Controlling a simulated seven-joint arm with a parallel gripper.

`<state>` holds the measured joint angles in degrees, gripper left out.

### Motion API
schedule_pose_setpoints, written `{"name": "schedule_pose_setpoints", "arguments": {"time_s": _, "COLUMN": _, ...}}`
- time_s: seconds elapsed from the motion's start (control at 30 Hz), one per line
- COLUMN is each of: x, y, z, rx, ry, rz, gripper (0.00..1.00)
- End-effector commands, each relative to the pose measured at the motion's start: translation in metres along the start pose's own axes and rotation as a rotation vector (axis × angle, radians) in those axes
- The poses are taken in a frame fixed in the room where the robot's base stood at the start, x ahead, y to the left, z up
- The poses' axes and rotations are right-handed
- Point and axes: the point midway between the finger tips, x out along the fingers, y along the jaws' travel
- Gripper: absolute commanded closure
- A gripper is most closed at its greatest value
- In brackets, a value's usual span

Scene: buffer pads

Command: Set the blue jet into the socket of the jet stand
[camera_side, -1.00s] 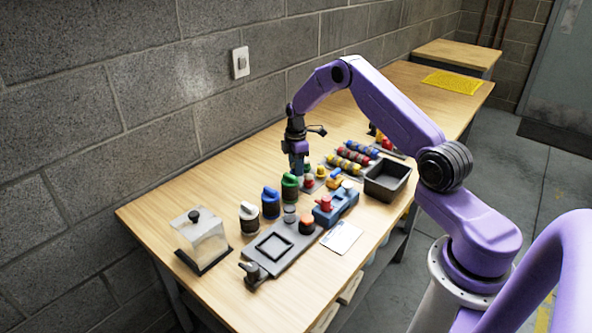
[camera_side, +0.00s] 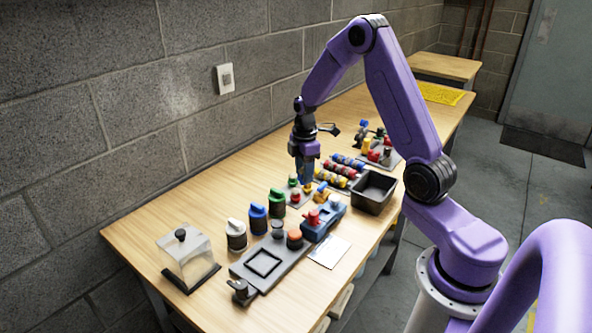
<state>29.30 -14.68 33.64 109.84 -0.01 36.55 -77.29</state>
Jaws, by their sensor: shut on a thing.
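My gripper (camera_side: 305,165) points down over the middle of the table, shut on the blue jet (camera_side: 306,178), which shows as a small blue patch below the fingers. The jet stand (camera_side: 297,196) looks like a small grey plate with green, yellow and red jets on it. The blue jet is at the stand's far side in the picture. I cannot tell whether it touches the stand or hangs above it. The empty socket is too small or hidden to make out.
A rack of striped rolls (camera_side: 343,170) and a dark open bin (camera_side: 373,192) are to the right. Green, blue and white-capped bottles (camera_side: 236,235) stand to the left, beside a grey fixture plate (camera_side: 264,264). A clear-covered box (camera_side: 188,258) is at the near left.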

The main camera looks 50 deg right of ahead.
Motion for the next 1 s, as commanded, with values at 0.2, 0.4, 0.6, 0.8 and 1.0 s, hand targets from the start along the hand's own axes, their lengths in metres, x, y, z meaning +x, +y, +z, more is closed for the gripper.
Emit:
{"name": "schedule_pose_setpoints", "arguments": {"time_s": 0.2, "x": -0.007, "y": -0.018, "z": 0.003, "rx": 0.001, "ry": 0.000, "rz": 0.001, "gripper": 0.90}}
{"name": "schedule_pose_setpoints", "arguments": {"time_s": 0.4, "x": 0.001, "y": -0.043, "z": 0.018, "rx": 0.022, "ry": -0.001, "rz": -0.004, "gripper": 0.90}}
{"name": "schedule_pose_setpoints", "arguments": {"time_s": 0.6, "x": 0.011, "y": -0.064, "z": 0.032, "rx": 0.044, "ry": 0.000, "rz": -0.001, "gripper": 0.90}}
{"name": "schedule_pose_setpoints", "arguments": {"time_s": 0.8, "x": 0.021, "y": -0.068, "z": 0.034, "rx": 0.047, "ry": 0.000, "rz": -0.001, "gripper": 0.90}}
{"name": "schedule_pose_setpoints", "arguments": {"time_s": 1.0, "x": 0.039, "y": -0.068, "z": 0.034, "rx": 0.047, "ry": 0.000, "rz": -0.003, "gripper": 0.90}}
